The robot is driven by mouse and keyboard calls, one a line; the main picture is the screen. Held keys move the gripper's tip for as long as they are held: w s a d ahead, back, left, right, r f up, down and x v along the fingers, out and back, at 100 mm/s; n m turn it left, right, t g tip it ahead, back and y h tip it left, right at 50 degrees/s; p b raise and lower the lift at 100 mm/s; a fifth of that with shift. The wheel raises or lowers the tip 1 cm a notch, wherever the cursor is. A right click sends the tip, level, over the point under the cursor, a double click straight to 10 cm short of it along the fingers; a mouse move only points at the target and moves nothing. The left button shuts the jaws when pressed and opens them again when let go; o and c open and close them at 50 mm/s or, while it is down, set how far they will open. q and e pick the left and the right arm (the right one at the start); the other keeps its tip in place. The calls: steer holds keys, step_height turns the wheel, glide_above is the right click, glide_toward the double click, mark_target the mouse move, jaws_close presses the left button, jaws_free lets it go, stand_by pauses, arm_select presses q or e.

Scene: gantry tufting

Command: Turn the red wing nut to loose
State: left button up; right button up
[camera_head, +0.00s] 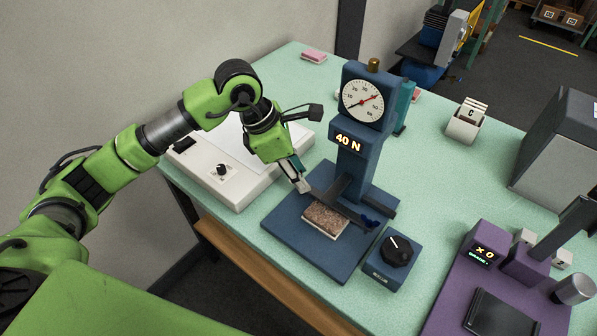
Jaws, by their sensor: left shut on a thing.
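My left gripper (303,187) points down at the left end of the dark clamp bar on the blue press (281,230). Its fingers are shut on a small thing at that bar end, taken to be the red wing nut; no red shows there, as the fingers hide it. A dark blue wing nut (371,222) sits at the bar's right end. A brown speckled sample (325,220) lies under the bar on the press base. The press has a round dial (361,101) and a display reading 40 N (348,140). My right gripper is not in view.
A dark knob box (393,255) stands right of the press base. A white box with a knob (232,178) stands behind my left arm. A purple device (487,250) is at the lower right, a card holder (466,122) farther back. The mint table (440,180) is clear between them.

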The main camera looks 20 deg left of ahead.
arm_select(q)
steer(key=n+b, duration=0.1)
steer(key=n+t+b, duration=0.1)
steer(key=n+b, duration=0.1)
steer(key=shift+s+d+f+n+y, duration=0.1)
steer(key=shift+f+n+y, duration=0.05)
steer(key=shift+n+y, duration=0.2)
steer(key=shift+s+d+n+t+y+b, duration=0.1)
steer(key=shift+n+t+y+b, duration=0.25)
steer(key=shift+n+b, duration=0.5)
steer(key=shift+d+n+t+y+b, duration=0.1)
steer(key=shift+n+t+y+b, duration=0.3)
steer(key=shift+n, duration=0.6)
steer(key=shift+a+g, duration=0.1)
steer(key=shift+g, duration=0.15)
steer(key=o, duration=1.1)
steer(key=shift+r, duration=0.2)
steer(key=v, duration=1.2)
